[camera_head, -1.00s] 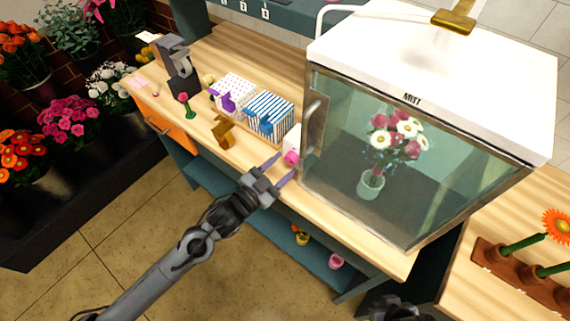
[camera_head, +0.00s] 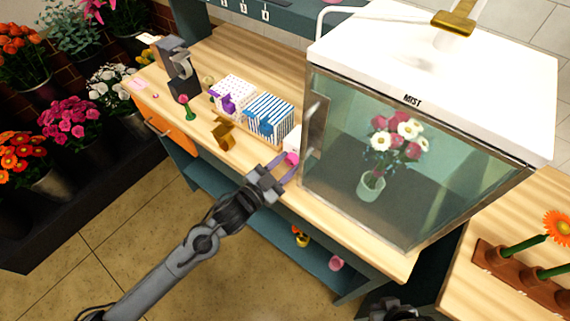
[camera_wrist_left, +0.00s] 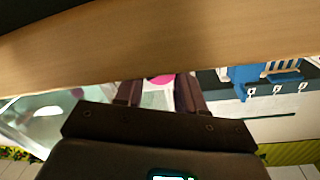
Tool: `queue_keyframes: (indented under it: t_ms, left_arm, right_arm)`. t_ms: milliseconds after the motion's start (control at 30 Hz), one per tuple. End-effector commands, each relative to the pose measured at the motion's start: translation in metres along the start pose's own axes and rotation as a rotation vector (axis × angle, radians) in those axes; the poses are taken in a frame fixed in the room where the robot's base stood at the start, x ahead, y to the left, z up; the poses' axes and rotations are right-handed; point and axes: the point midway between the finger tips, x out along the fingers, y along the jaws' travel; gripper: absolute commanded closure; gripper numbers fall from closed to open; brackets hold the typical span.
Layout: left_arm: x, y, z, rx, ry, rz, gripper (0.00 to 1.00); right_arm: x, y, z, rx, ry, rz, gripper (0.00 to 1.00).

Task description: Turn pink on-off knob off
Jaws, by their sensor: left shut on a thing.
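The pink knob (camera_head: 292,158) sits on a small white box (camera_head: 292,143) just left of the glass mist cabinet. My left gripper (camera_head: 284,164) is at the knob, with its purple fingers closed on it. In the left wrist view the knob (camera_wrist_left: 161,79) shows as a pink patch between the two fingertips (camera_wrist_left: 158,92). The fingers hide part of the knob, and I cannot tell its on or off position. A dark part of my right arm (camera_head: 390,308) shows at the bottom edge; its fingers are not clear.
The mist cabinet (camera_head: 432,99) holds a potted bouquet behind glass, close to the right of my left fingers. A gold tape dispenser (camera_head: 224,133), a blue-striped box (camera_head: 268,117) and a dotted box (camera_head: 232,92) stand left along the counter. Open floor lies in front.

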Motion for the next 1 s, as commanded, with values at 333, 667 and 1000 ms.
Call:
queue_keyframes:
  t_ms: [333,667,1000]
  left_arm:
    - [0.000,-0.002,-0.003,-0.171,0.009,-0.006,0.92]
    - [0.000,-0.001,-0.002,-0.415,0.027,-0.013,0.92]
    - [0.000,-0.001,0.000,-0.574,0.040,-0.018,0.92]
  right_arm:
    - [-0.025,0.002,-0.008,-0.003,-0.001,0.002,1.00]
    - [-0.051,0.004,-0.016,-0.009,-0.002,0.008,1.00]
    - [-0.063,0.004,-0.020,-0.007,-0.002,0.006,1.00]
